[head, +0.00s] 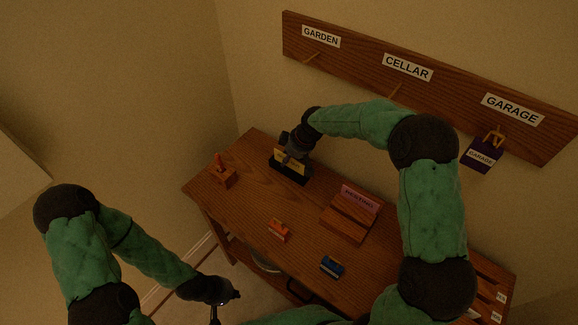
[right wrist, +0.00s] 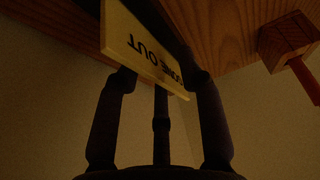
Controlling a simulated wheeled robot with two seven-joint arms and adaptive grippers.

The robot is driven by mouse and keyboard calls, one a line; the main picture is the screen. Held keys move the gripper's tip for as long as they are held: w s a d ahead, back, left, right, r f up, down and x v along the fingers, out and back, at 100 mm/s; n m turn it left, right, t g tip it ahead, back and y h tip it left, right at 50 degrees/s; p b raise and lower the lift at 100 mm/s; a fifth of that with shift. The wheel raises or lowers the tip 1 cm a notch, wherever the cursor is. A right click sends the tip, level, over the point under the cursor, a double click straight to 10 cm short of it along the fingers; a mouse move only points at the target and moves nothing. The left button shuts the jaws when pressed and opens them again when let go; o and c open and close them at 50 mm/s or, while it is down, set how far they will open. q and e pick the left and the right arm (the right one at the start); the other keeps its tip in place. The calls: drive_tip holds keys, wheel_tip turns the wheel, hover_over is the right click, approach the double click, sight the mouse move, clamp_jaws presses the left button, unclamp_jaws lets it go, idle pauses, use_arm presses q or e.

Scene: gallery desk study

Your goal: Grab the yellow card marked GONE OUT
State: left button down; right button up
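The yellow card (head: 291,159) stands in a black holder (head: 291,174) at the desk's back left corner in the head view. In the right wrist view, the card (right wrist: 140,45) shows its GONE OUT lettering upside down. My right gripper (head: 290,153) is at the card, with its fingers (right wrist: 160,85) around the card's near edge; whether they press on it I cannot tell. My left gripper (head: 227,302) is open and empty, low in front of the desk's left side.
A wooden block with a red peg (head: 222,177) stands left of the holder. A wooden stand with a purple card (head: 359,198), an orange item (head: 279,229) and a blue item (head: 332,266) are on the desk. The labelled wall board (head: 440,85) holds a purple GARAGE card (head: 481,154).

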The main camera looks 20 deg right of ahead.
drive_tip(key=shift+f, duration=0.15)
idle(0.6)
clamp_jaws()
